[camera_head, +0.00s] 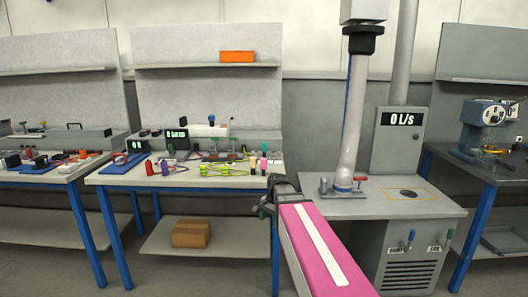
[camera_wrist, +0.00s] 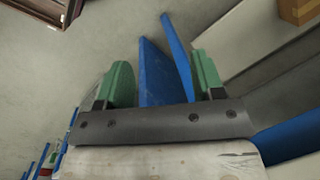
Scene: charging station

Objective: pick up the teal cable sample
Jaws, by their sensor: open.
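I cannot pick out a teal cable sample in either view; the things on the middle workbench (camera_head: 130,180) are too small to tell for sure. Yellow-green cable-like pieces (camera_head: 225,170) lie on its top. My pink arm reaches forward in the head view, and my gripper (camera_head: 280,188) is at its far end, by the bench's front right corner. In the wrist view my gripper (camera_wrist: 164,80) has two green fingers, spread wide apart. Nothing is held between them; blue bench legs and grey floor show behind.
The bench also carries a red bottle-like thing (camera_head: 149,167), a display (camera_head: 177,138) and small coloured items. A cardboard box (camera_head: 190,233) sits on its lower shelf. An orange box (camera_head: 237,56) is on the upper shelf. A grey extraction cabinet (camera_head: 385,207) stands to the right.

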